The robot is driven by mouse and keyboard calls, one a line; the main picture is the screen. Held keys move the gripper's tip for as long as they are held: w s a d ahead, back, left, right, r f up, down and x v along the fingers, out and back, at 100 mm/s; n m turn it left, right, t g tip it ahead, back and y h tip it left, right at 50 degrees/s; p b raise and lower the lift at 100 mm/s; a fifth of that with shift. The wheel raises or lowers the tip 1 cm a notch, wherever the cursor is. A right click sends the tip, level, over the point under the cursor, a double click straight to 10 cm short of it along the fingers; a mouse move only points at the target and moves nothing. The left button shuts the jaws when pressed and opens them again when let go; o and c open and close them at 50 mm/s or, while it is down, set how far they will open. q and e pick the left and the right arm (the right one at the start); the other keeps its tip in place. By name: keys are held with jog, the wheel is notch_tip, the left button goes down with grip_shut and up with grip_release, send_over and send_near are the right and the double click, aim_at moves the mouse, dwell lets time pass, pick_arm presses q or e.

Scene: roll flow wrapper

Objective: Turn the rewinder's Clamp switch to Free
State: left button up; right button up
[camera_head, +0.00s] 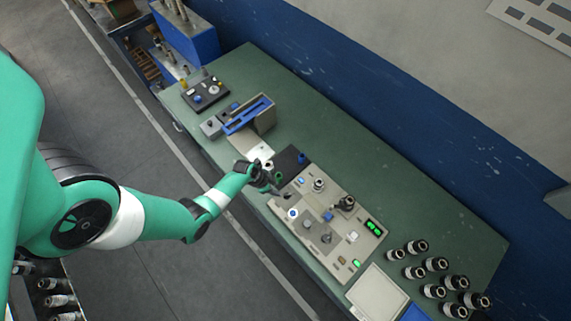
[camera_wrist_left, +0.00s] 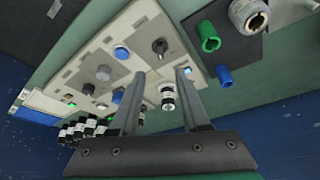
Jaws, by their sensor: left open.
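The beige control panel (camera_head: 335,245) lies on the green bench with several knobs, buttons and green displays. It also shows in the left wrist view (camera_wrist_left: 130,30). No label is readable, so I cannot tell which control is the Clamp switch. A black knob (camera_wrist_left: 160,46) and a blue button (camera_wrist_left: 121,52) sit on the panel ahead of the fingers. A grey knob (camera_wrist_left: 103,72) is further left. My left gripper (camera_head: 281,192) is open and empty at the panel's upper left corner; its two fingers (camera_wrist_left: 158,84) point toward the panel. My right gripper is not in view.
Several black-and-silver cylinders (camera_head: 437,264) stand at the bench's right end beside a white tray (camera_head: 377,292). Green (camera_wrist_left: 208,36) and blue (camera_wrist_left: 224,76) cylinders are beside the panel. A blue-edged stand (camera_head: 250,115) is behind the gripper. Bare bench (camera_head: 360,165) lies beyond the panel.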

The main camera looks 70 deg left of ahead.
aim_at(287, 195)
pick_arm(q)
jog(key=b+x, duration=0.8)
jog(key=x, duration=0.1)
jog(key=shift+f, duration=0.35)
jog(key=shift+w+f+b, duration=0.35)
jog(key=shift+f, duration=0.1)
grip_shut()
